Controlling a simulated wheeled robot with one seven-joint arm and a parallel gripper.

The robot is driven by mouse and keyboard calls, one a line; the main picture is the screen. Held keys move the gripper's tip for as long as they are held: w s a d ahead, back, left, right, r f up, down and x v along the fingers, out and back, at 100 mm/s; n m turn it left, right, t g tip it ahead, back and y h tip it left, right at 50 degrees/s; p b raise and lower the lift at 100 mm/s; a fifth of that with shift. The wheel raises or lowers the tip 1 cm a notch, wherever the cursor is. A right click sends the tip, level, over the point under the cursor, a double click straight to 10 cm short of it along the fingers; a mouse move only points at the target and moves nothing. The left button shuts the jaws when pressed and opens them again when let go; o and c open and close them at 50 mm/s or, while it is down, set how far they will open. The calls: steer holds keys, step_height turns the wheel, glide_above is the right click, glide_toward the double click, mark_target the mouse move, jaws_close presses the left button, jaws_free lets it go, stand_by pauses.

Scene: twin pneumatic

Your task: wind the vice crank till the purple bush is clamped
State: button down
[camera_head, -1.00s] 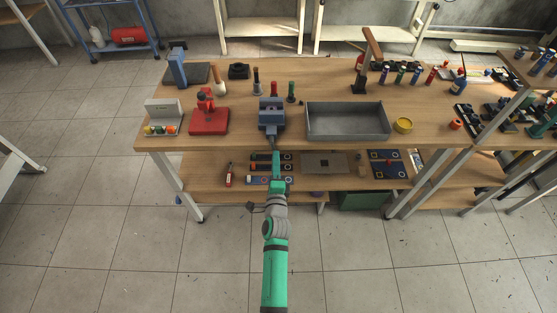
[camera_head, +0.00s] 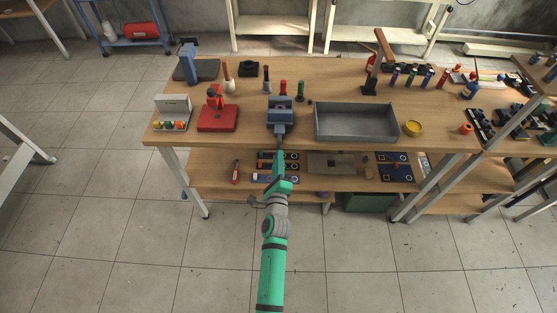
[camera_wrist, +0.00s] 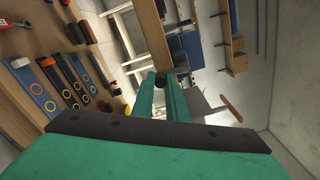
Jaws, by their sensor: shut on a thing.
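The blue vice (camera_head: 281,118) stands at the front edge of the workbench, left of the grey tray. My gripper (camera_head: 280,147) is at the front of the vice, just below the bench edge, at its crank. In the wrist view my gripper (camera_wrist: 170,88) is shut on a dark crank knob (camera_wrist: 184,79) between the fingertips. The rest of the crank is hard to make out. I cannot make out the purple bush in the vice jaws, which are small in the head view.
A red fixture (camera_head: 217,118) stands left of the vice and a grey tray (camera_head: 355,136) right of it. Several upright handled tools stand behind the vice. A lower shelf (camera_head: 215,172) with dark panels (camera_head: 396,173) lies below my gripper. The floor in front is open.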

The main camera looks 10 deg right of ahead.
steer(key=shift+r, duration=0.1)
steer(key=c, duration=1.7)
jaws_free()
steer(key=shift+c, duration=0.2)
steer(key=shift+s+a, duration=0.1)
steer(key=v, duration=1)
steer(key=shift+s, duration=0.25)
steer(key=shift+a, duration=0.1)
